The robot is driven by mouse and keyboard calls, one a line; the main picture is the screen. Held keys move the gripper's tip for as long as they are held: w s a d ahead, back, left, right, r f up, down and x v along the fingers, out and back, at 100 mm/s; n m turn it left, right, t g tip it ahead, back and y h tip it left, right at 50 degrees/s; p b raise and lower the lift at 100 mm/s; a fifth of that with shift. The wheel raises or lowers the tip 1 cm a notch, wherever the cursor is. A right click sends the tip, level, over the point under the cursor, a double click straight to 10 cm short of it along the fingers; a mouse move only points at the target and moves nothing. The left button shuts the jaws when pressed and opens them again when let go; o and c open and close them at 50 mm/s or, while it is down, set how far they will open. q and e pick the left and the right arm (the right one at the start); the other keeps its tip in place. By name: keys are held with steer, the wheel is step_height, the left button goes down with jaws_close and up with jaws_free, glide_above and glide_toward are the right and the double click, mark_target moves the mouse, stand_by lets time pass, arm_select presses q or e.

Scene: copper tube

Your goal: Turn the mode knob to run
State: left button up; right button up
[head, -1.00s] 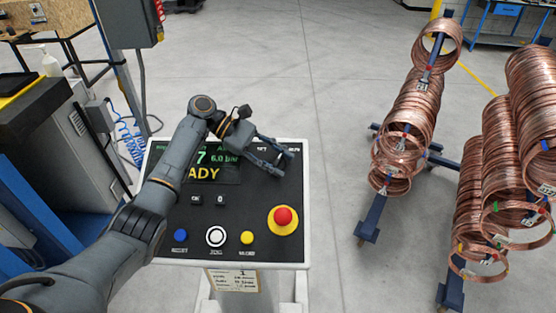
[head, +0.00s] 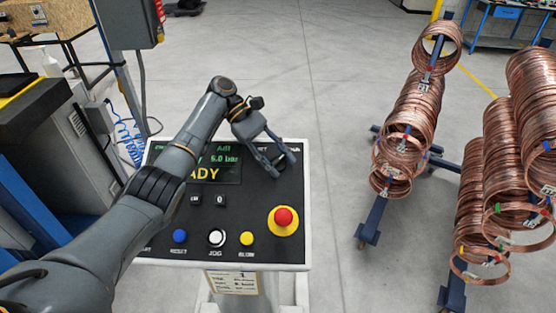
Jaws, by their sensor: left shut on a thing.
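The control panel (head: 225,219) has a black face with a lit display (head: 213,166) at the upper left, partly covered by my left arm. My left gripper (head: 281,167) reaches over the panel's upper right corner with its fingers pointing down and to the right. It is shut on the mode knob there. The knob is hidden by the fingers, so its pointer setting cannot be read. Small white lettering at the panel's top edge is partly covered. My right gripper is not in view.
The panel also carries a red emergency stop (head: 283,217) on a yellow base, and blue (head: 180,236), white (head: 216,237) and yellow (head: 247,238) buttons. Racks of copper coils (head: 414,110) stand to the right. The floor between panel and racks is clear.

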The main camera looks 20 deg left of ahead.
mark_target(276, 158)
arm_select(q)
steer(key=shift+s+f, duration=0.1)
steer(key=shift+f, duration=0.05)
steer(key=o, duration=1.2)
steer(key=v, duration=0.5)
steer(key=shift+w+a+r, duration=0.25)
steer(key=shift+r, duration=0.1)
steer(key=shift+v, duration=0.8)
steer(key=shift+a+f, duration=0.1)
